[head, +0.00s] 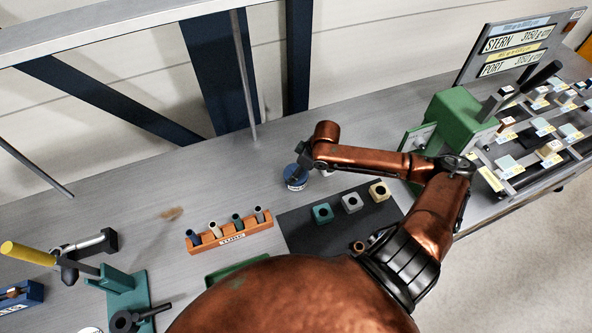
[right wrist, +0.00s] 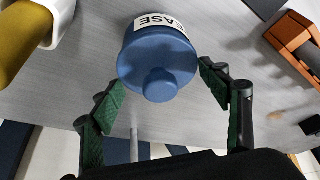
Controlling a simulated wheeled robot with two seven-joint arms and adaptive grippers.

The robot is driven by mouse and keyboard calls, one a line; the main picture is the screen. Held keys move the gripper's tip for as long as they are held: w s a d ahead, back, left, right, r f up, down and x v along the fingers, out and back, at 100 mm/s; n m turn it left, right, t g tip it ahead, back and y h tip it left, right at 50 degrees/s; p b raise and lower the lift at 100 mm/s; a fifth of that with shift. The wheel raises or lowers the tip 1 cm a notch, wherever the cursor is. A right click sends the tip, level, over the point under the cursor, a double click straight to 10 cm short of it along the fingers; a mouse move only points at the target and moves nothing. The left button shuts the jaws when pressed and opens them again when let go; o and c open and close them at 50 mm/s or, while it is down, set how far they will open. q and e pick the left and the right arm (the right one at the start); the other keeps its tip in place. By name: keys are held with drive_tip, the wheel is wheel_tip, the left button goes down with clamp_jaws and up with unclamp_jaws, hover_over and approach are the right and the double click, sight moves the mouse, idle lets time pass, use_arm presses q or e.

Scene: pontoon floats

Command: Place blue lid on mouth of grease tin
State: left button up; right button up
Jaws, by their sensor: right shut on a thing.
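The grease tin (head: 294,184) stands on the grey bench, blue with a white label band. In the right wrist view the tin's label (right wrist: 165,22) reads "EASE", with its start hidden. The blue lid (right wrist: 157,62), with a round knob towards my camera, covers the tin's end; no clear gap shows between them, and I cannot tell if it is fully seated. My right gripper (head: 303,165) is over the tin. In the right wrist view its green-padded fingers (right wrist: 162,90) are at either side of the lid, shut on it. My left gripper is not in view.
A white cup with a yellow thing (right wrist: 45,22) is close beside the tin. An orange rack (head: 230,237) holding several pegs is front left. A dark mat (head: 310,240) with teal, grey and cream blocks is front right. A green machine (head: 462,125) stands further right.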

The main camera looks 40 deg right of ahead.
drive_tip(key=shift+f, duration=0.2)
drive_tip(key=o, duration=1.1)
drive_tip(key=shift+f, duration=0.1)
drive_tip(key=shift+o, duration=0.2)
drive_tip(key=p+v, duration=0.1)
drive_tip(key=v, duration=1.1)
drive_tip(key=shift+o, duration=0.6)
